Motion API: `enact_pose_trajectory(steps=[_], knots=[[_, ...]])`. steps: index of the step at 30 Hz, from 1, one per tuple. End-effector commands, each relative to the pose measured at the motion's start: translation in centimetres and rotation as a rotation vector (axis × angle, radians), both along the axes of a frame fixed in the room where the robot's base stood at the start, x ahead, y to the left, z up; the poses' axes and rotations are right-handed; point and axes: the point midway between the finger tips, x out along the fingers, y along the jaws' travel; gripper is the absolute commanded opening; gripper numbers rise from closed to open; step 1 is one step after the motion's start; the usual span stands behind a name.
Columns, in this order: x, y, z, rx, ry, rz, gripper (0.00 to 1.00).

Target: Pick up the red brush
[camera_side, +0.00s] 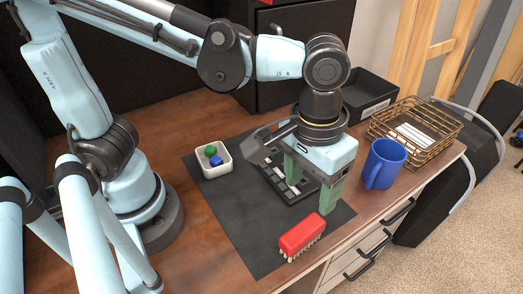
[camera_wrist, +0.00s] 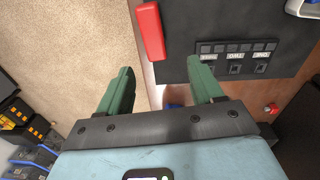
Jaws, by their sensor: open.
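The red brush (camera_side: 302,234) lies on the front edge of the dark mat, its pale bristles facing down toward the front. In the wrist view the red brush (camera_wrist: 150,31) shows near the top, beyond and between my fingertips, by the desk edge. My gripper (camera_side: 309,188) has green fingers, spread apart and empty. It is above the mat, behind the brush and apart from it. In the wrist view my gripper (camera_wrist: 161,80) points toward the brush's end of the mat.
A black device with light keys (camera_side: 287,183) lies under my gripper. A white tray (camera_side: 213,172) holds a green and a blue piece. A blue mug (camera_side: 383,164) and wire basket (camera_side: 447,131) stand at the right. The dark mat (camera_side: 243,232) is clear left of the brush.

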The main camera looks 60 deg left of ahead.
Motion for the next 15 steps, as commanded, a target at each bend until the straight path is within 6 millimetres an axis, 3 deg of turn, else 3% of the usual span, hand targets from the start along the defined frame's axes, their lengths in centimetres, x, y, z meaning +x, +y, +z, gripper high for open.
enact_pose_trajectory(steps=[3, 8, 15], knots=[[-0.8, -1.3, -0.2, 0.024, 0.031, 0.005, 0.66], [-0.9, -1.5, -1.2, 0.031, 0.039, 0.011, 0.66], [-0.9, -1.5, -4.4, 0.029, 0.038, 0.011, 0.66]])
